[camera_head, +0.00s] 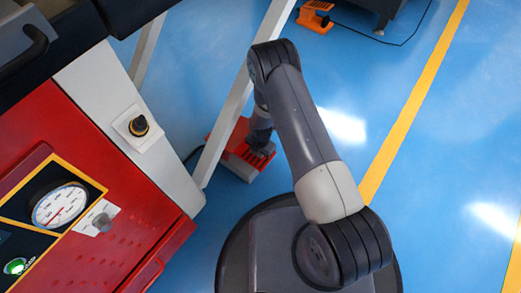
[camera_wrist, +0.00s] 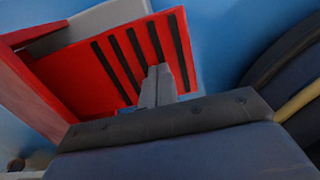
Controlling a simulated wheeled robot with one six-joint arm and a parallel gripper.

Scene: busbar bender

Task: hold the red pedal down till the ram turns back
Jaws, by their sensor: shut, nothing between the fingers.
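The red pedal (camera_head: 238,140) sits on the blue floor beside the red and white machine, under a slanted white leg. In the wrist view the red pedal plate (camera_wrist: 80,78) has several black grooves and a red side wall with a grey part behind it. My gripper (camera_wrist: 160,72) is shut and empty, with its fingertips at the grooved part of the plate. In the head view my gripper (camera_head: 259,148) points down onto the pedal and hides part of it. I cannot tell how far the pedal is pressed. The ram is not recognisable in either view.
The machine front (camera_head: 110,180) fills the left, with a pressure gauge (camera_head: 61,206), a black knob (camera_head: 139,126) and a green-lit button (camera_head: 16,266). A white leg (camera_head: 235,100) stands close to my arm. An orange pedal (camera_head: 314,16) lies far off. Blue floor right is clear.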

